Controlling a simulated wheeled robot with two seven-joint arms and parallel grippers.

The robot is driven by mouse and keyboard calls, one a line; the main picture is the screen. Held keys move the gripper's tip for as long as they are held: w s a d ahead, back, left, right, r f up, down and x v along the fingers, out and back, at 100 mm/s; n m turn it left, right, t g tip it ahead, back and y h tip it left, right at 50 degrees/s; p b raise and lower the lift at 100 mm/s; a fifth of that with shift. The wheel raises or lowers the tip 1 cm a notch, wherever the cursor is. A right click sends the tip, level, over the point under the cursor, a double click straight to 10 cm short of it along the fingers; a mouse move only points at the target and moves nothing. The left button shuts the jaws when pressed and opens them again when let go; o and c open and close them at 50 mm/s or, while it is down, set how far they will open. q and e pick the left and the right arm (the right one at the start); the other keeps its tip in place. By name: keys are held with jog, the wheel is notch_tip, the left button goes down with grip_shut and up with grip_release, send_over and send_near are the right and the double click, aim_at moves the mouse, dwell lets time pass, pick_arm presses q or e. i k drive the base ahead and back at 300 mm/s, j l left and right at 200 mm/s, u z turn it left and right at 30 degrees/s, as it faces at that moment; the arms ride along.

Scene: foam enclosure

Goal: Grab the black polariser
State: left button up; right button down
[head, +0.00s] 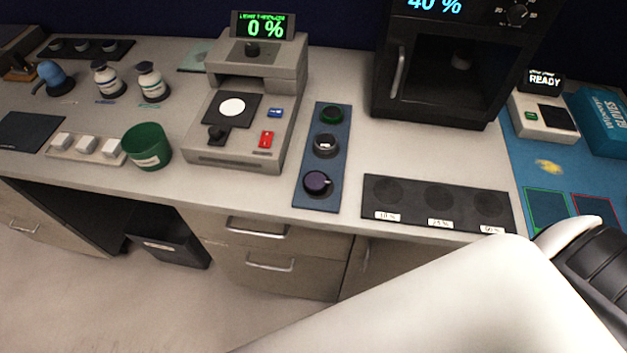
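No gripper touches these pieces. My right arm crosses the lower right of the head view, but no gripper fingers show. My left gripper is out of view.
A grey light meter (241,160) reading 0 % stands left of the strip. A black oven-like box (440,90) stands behind right. A black three-spot tray (413,195) lies at the front right. A green cup (147,147) stands left. Bare bench lies between strip and oven.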

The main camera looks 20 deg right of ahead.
aim_at(315, 183)
jog(key=k+l+u, duration=0.2)
jog(key=l+u, duration=0.15)
jog(key=k+l+u, duration=0.25)
jog(key=u, duration=0.15)
jog(key=k+l+u, duration=0.2)
jog(key=u, duration=0.15)
jog(key=k, duration=0.05)
